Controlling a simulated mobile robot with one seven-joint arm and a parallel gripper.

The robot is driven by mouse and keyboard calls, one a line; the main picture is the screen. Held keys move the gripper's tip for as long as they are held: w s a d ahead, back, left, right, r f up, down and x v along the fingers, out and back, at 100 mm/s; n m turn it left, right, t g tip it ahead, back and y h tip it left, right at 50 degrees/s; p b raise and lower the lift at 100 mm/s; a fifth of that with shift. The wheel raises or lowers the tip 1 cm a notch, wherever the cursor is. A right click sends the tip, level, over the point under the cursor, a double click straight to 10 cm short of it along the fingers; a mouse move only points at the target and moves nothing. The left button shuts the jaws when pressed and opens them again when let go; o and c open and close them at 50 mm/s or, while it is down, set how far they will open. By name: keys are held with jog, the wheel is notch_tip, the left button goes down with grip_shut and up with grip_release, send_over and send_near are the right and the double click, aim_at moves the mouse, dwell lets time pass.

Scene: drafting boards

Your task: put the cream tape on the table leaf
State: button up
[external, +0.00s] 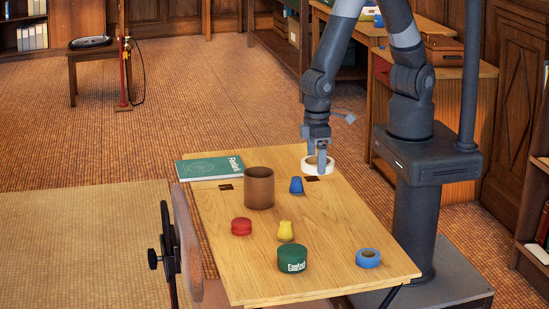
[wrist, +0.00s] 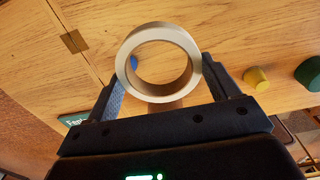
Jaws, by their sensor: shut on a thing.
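The cream tape (external: 329,166) is a pale ring held in my gripper (external: 317,162), at the far right of the table. In the wrist view the tape (wrist: 188,47) sits between the two fingers, its hole facing the camera. The table leaf (external: 270,157) is the far strip of the wooden table, beyond two dark hinges. The tape appears over or close to the leaf's right part, near the right hinge (external: 312,179). I cannot tell whether it touches the wood. A hinge (wrist: 75,40) also shows left of the tape in the wrist view.
A green book (external: 210,168) lies on the leaf's left side. A brown cylinder (external: 259,188) and blue weight-like piece (external: 296,186) stand nearby. A red piece (external: 241,227), yellow piece (external: 285,232), green tin (external: 292,259) and blue tape (external: 368,258) are nearer the front. The leaf's middle is clear.

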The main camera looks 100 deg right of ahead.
jog(key=shift+d+r, duration=0.5)
jog(key=shift+d, duration=0.3)
jog(key=w+d+m, duration=0.2)
jog(key=w+d, duration=0.1)
jog(key=d, duration=0.8)
jog(key=s+d+m, duration=0.2)
jog(key=s+d, duration=0.1)
jog(key=d, duration=1.1)
jog(key=s+d+m, duration=0.3)
jog(key=d, duration=1.1)
send_over(268, 160)
notch_tip(268, 160, down, 7)
jog(key=shift+a+r, duration=0.1)
jog(key=shift+a, duration=0.05)
jog(key=shift+f, duration=2.05)
jog(key=o, duration=0.9)
jog(key=shift+f, duration=0.1)
